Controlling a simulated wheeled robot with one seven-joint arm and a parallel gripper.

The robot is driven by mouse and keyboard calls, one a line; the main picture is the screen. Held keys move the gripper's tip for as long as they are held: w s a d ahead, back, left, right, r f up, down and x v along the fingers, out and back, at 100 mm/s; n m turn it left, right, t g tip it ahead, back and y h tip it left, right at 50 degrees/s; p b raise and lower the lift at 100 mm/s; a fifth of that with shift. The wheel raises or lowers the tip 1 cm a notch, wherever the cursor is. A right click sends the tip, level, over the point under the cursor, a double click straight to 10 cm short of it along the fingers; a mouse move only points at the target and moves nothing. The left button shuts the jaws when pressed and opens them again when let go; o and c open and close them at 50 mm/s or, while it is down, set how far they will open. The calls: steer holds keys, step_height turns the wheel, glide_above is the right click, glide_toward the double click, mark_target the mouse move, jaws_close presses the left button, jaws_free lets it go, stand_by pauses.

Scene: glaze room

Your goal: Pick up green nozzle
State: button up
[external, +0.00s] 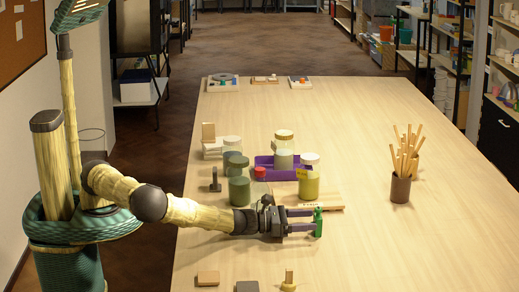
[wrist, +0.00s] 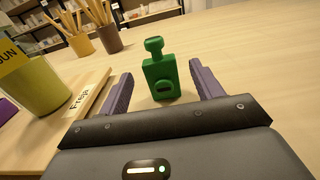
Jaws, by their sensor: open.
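The green nozzle (wrist: 161,75) stands upright on the table between the tips of my open gripper (wrist: 160,85) in the wrist view. It has a blocky body with a narrower knob on top. A gap shows on both sides between it and the fingers, and it sits toward the fingertip end. In the external view the green nozzle (external: 318,222) stands at the ends of the fingers of my gripper (external: 312,220), which reach to the right, low over the table. The lower part of the nozzle is close to the fingers there.
A wooden board (wrist: 85,97) with a name label lies left of my gripper, with a yellow-green jar (wrist: 32,82) on it. More jars and a purple tray (external: 265,171) stand behind my arm. A brown cup of sticks (external: 400,188) stands right. The table right of the nozzle is clear.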

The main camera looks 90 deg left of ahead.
mark_target(314, 219)
steer(key=shift+w, duration=0.1)
steer(key=shift+w+r, duration=0.1)
steer(key=shift+w, duration=0.15)
steer(key=shift+w+p, duration=0.75)
steer(key=shift+w, duration=1.55)
steer(key=c, duration=1.1)
steer(key=shift+o, duration=0.2)
steer(key=shift+r, duration=0.1)
step_height(314, 219, up, 10)
steer(key=b, duration=0.1)
